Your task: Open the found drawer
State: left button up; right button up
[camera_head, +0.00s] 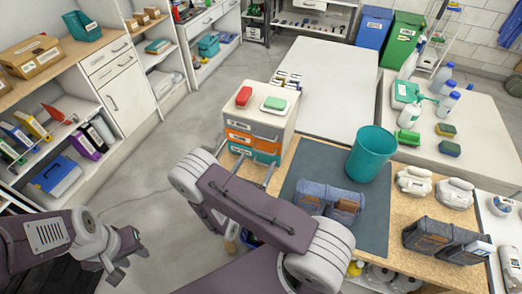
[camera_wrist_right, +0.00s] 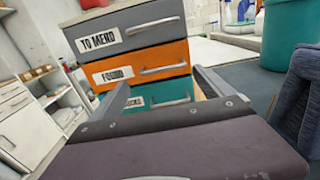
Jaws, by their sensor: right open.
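A small drawer unit (camera_head: 262,118) stands left of the workbench, with grey, orange and teal drawers from top to bottom. In the right wrist view the orange drawer (camera_wrist_right: 130,72) carries a label reading FOUND and a pale bar handle (camera_wrist_right: 164,69). The grey drawer (camera_wrist_right: 145,38) above is labelled TO MEND. The drawers look shut. My right gripper (camera_wrist_right: 160,80) is open and empty in front of the unit, its fingertips to either side of the orange drawer's handle. In the head view my left gripper (camera_head: 127,262) hangs at lower left, away from the unit; its jaw opening is unclear.
On the workbench are a dark mat (camera_head: 295,178), a teal bin (camera_head: 370,154) and folded denim (camera_head: 330,198). Shelving lines the left wall. Floor (camera_head: 190,135) left of the unit is clear.

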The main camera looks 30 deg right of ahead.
jog(key=x, duration=0.5)
jog(key=shift+d+r+p, duration=0.15)
jog(key=shift+d+p, duration=0.25)
pick_arm(q)
jog(key=shift+d+r, duration=0.1)
jog(key=shift+r, duration=0.55)
pick_arm(e)
jog(key=shift+w, duration=0.3)
